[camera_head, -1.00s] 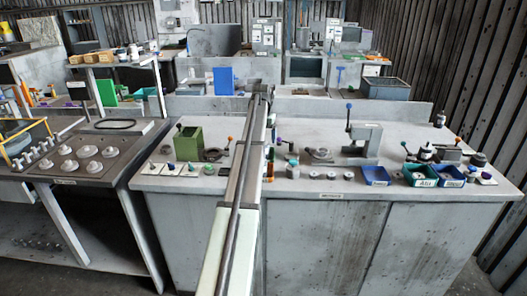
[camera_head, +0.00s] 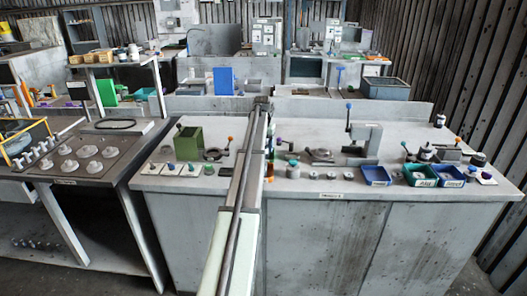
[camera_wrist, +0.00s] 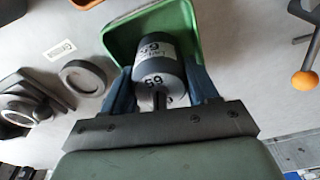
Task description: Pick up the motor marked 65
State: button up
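The motor marked 65 (camera_wrist: 158,72) is a grey cylinder with a white label and a shaft toward my gripper in the wrist view. It lies in front of a green bin (camera_wrist: 118,38), seemingly inside it. My gripper (camera_wrist: 160,72) has its two blue-grey fingers on either side of the motor, close to its walls. Whether they press on it or stand slightly apart I cannot tell. In the head view my arm hides the gripper and the motor.
In the wrist view a round grey ring part (camera_wrist: 84,80) and dark fittings (camera_wrist: 25,105) lie left. An orange-balled lever (camera_wrist: 304,82) stands right. In the head view a green box (camera_head: 188,143) and a lever press (camera_head: 364,135) stand on the bench.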

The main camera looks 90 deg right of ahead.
jog(key=c, duration=0.9)
jog(key=shift+c, duration=0.2)
